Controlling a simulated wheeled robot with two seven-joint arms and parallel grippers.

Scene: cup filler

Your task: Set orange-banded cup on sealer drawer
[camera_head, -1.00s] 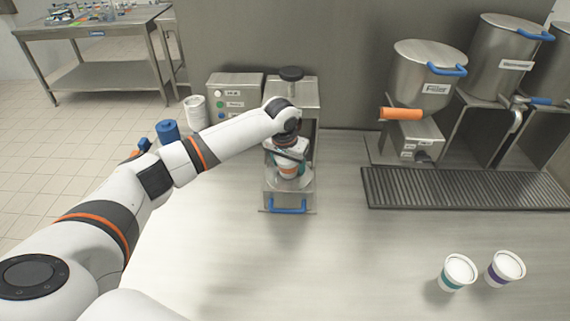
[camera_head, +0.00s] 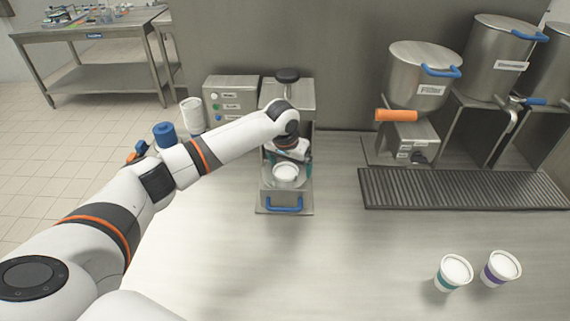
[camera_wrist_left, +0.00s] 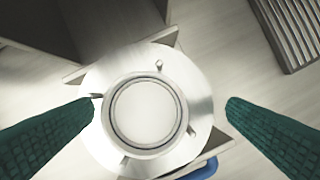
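The white cup (camera_head: 286,172) sits upright in the round holder plate of the sealer's pulled-out drawer (camera_head: 268,199). Its white top also shows in the left wrist view (camera_wrist_left: 146,112), ringed by the metal plate (camera_wrist_left: 200,88). Its band is not clear from here. My left gripper (camera_head: 288,153) is open just above and behind the cup. Its teal fingers stand wide apart on either side of the cup in the wrist view, with gaps between them and the cup. My right gripper is out of view.
The sealer (camera_head: 299,92) rises behind the drawer, with a blue handle (camera_head: 286,205) in front. A teal-banded cup (camera_head: 454,273) and a purple-banded cup (camera_head: 501,268) stand at front right. A drip grate (camera_head: 460,189) and steel pots (camera_head: 423,70) are at right. The front middle counter is clear.

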